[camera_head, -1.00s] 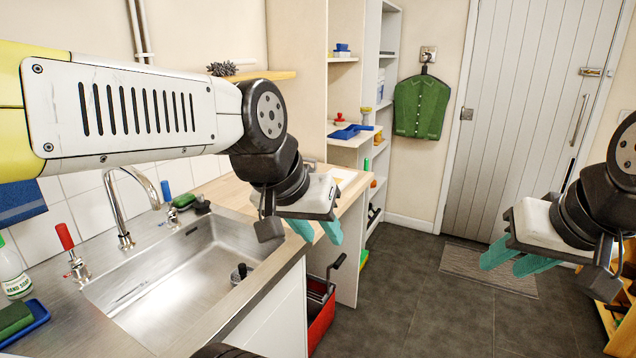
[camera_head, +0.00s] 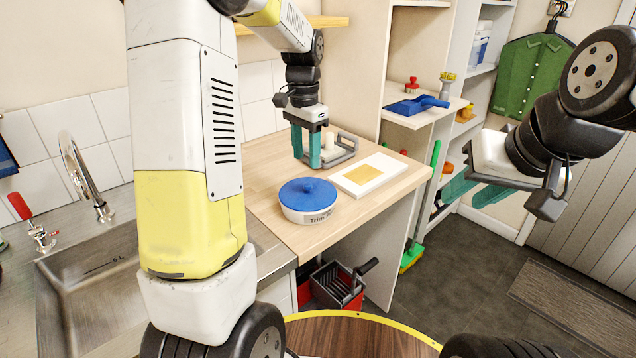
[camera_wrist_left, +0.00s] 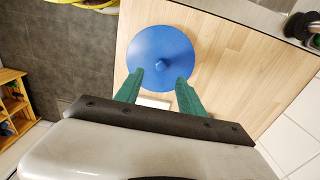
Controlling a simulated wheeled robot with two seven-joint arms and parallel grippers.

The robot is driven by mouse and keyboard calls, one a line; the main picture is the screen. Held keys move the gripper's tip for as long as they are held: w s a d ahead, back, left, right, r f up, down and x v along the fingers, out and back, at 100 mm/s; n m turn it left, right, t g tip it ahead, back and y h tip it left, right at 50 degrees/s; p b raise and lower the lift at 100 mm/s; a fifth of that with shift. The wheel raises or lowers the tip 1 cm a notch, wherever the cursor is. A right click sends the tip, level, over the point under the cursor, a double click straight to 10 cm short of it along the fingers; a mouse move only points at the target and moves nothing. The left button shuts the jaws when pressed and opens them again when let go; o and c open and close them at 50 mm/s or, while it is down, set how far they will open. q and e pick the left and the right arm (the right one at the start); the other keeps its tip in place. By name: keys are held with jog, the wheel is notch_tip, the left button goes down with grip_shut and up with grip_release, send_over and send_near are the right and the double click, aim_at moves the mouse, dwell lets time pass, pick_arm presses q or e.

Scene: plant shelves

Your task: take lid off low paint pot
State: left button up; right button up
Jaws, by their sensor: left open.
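The low paint pot (camera_head: 308,214) is white with dark lettering and stands on the wooden worktop (camera_head: 270,172). Its round blue lid (camera_head: 307,192) sits on top, with a small knob in the middle. The lid also shows in the left wrist view (camera_wrist_left: 160,47), ahead of my fingers. My left gripper (camera_head: 306,162) is open and empty, its teal fingers pointing down behind the pot. In the left wrist view its fingertips (camera_wrist_left: 160,75) overlap the lid's near edge in the picture; I cannot tell their height over it. My right gripper (camera_head: 460,204) is empty, fingers apart, over at the right.
A white slab with a yellow patch (camera_head: 364,176) lies right of the pot. A grey tray-like frame (camera_head: 346,146) stands close beside my left gripper. The sink (camera_head: 90,290) is at the left. A shelf with a blue dustpan (camera_head: 415,105) stands behind.

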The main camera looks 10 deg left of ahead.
aim_at(308, 184)
pick_arm(q)
jog(key=f, duration=0.8)
jog(key=shift+w+f, duration=0.25)
jog(key=shift+w, duration=0.05)
grip_shut()
